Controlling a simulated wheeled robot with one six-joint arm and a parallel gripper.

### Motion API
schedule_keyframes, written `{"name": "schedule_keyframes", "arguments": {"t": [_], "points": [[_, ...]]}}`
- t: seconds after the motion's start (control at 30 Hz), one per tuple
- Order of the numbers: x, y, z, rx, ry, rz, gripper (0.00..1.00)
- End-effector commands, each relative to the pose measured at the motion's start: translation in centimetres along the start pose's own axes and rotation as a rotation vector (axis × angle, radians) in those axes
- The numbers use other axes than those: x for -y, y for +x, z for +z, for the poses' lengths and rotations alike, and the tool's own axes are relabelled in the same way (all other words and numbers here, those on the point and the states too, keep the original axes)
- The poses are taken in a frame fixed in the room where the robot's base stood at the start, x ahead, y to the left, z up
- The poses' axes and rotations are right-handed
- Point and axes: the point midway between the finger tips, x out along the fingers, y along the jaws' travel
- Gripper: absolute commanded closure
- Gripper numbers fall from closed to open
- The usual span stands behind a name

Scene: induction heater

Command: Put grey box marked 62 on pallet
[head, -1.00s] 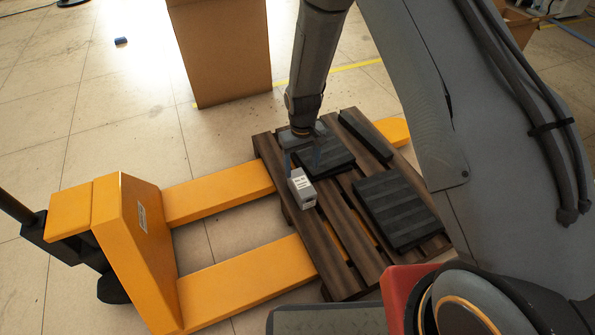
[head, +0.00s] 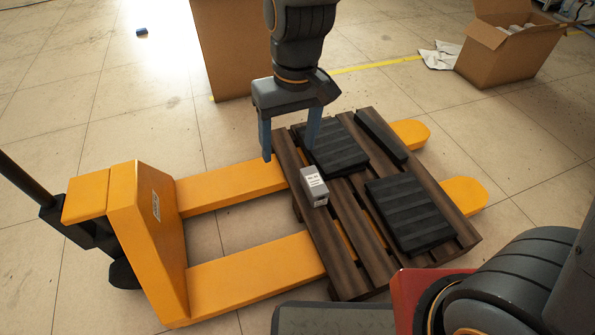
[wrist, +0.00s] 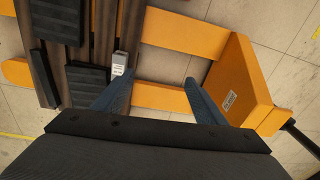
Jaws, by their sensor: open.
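The grey box (head: 314,186) with a white label stands on the near-left part of the wooden pallet (head: 343,258). The number on its label is too small to read. In the wrist view the grey box (wrist: 119,64) sits at the pallet's edge, ahead of and left of the finger gap. My gripper (head: 289,156) is open and empty, above the pallet's far-left corner. Its blue fingers are apart from the box. In the wrist view both fingers of my gripper (wrist: 153,90) show spread wide.
Black ridged blocks (head: 408,212) and (head: 333,146) and a narrow dark bar (head: 381,136) lie on the pallet. A yellow pallet jack (head: 150,245) has its forks under it. Cardboard boxes (head: 228,50) and (head: 510,50) stand behind. Floor on the right is clear.

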Motion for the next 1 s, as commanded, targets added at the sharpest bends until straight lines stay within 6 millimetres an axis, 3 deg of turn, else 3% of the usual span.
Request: {"name": "schedule_keyframes", "arguments": {"t": [0.2,0.5,0.7,1.0], "points": [[2.5,-3.8,5.4,-0.011,-0.028,-0.023,0.35],[4.3,-6.2,11.3,-0.014,-0.054,-0.05,0.35],[4.5,-6.4,12.4,-0.013,-0.058,-0.055,0.35],[4.5,-6.4,12.3,-0.013,-0.057,-0.055,0.35]]}}
